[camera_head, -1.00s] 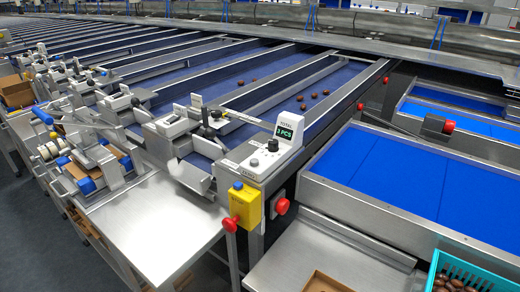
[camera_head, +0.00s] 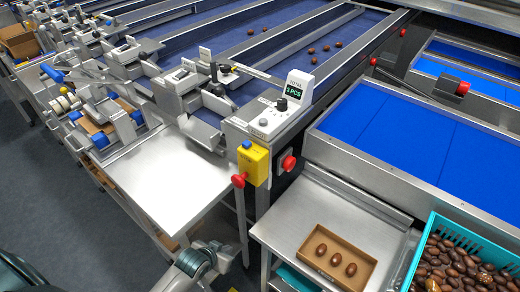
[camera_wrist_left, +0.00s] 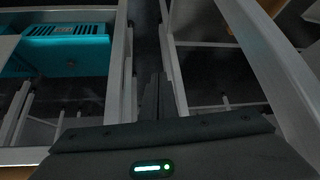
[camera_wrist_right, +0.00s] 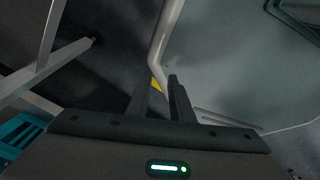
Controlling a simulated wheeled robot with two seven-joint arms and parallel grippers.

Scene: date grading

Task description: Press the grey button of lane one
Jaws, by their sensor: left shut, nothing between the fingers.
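The control box (camera_head: 268,122) stands at the near end of the closest blue lane. It carries a small grey button (camera_head: 263,122), a black knob (camera_head: 281,104) and a lit green display (camera_head: 297,92) reading in PCS. Nothing touches the button. My left gripper (camera_wrist_left: 160,78) shows in the left wrist view, shut and empty, above dark floor and metal frames. My right gripper (camera_wrist_right: 161,78) shows in the right wrist view with a narrow gap between its fingers and nothing held. In the head view, parts of my arms show at the bottom edge; fingertips are not clear there.
A yellow box with a blue button (camera_head: 255,163) and red emergency knobs (camera_head: 239,181) (camera_head: 289,163) sit below the control box. A cardboard tray (camera_head: 311,262) holds three dates. A teal crate (camera_head: 411,270) is full of dates. The steel table (camera_head: 170,175) is bare.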

